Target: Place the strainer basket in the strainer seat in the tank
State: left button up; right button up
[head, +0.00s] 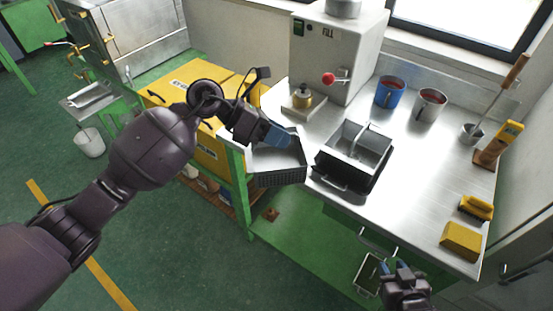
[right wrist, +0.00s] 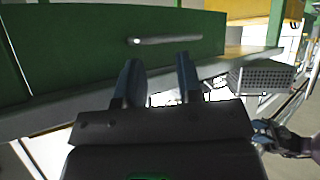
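The strainer basket (head: 280,178), grey with perforated walls, is at the left front corner of the steel worktop. It also shows in the right wrist view (right wrist: 262,78). My left gripper (head: 280,136) has its blue fingertips at the basket's far rim; I cannot tell whether they grip it. The tank (head: 350,183), a dark open box with a steel inside, stands to the right of the basket. The strainer seat in it cannot be made out clearly. My right gripper (head: 394,272) is in front of the worktop's edge. Its fingers (right wrist: 156,82) are apart with nothing between them.
A wax machine (head: 335,50) stands behind the tank. A blue mug (head: 390,93) and a steel mug (head: 430,105) stand behind right. A ladle pot (head: 471,134) and yellow blocks (head: 461,240) are at the right. The worktop (head: 415,180) is clear between.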

pick_arm(q)
jog(key=w+a+m+y, duration=0.1)
jog(key=w+y, duration=0.1)
jog(key=w+a+m+t+y, duration=0.1)
jog(key=w+a+y, duration=0.1)
jog(key=y, duration=0.1)
jog(key=w+a+r+m+y, duration=0.1)
jog(key=w+y, duration=0.1)
jog(key=shift+w+a+t+y+b, duration=0.25)
jog(key=shift+w+t+y+b, duration=0.05)
jog(key=shift+w+t+b, duration=0.1)
jog(key=x, duration=0.4)
jog(key=shift+d+f, duration=0.2)
jog(key=shift+f, duration=0.15)
jog(key=x, duration=0.4)
jog(key=shift+w+d, duration=0.3)
jog(key=shift+d, duration=0.1)
jog(key=shift+d+f, duration=0.15)
jog(key=shift+f, duration=0.3)
jog(key=shift+f, duration=0.2)
jog(key=shift+f, duration=0.1)
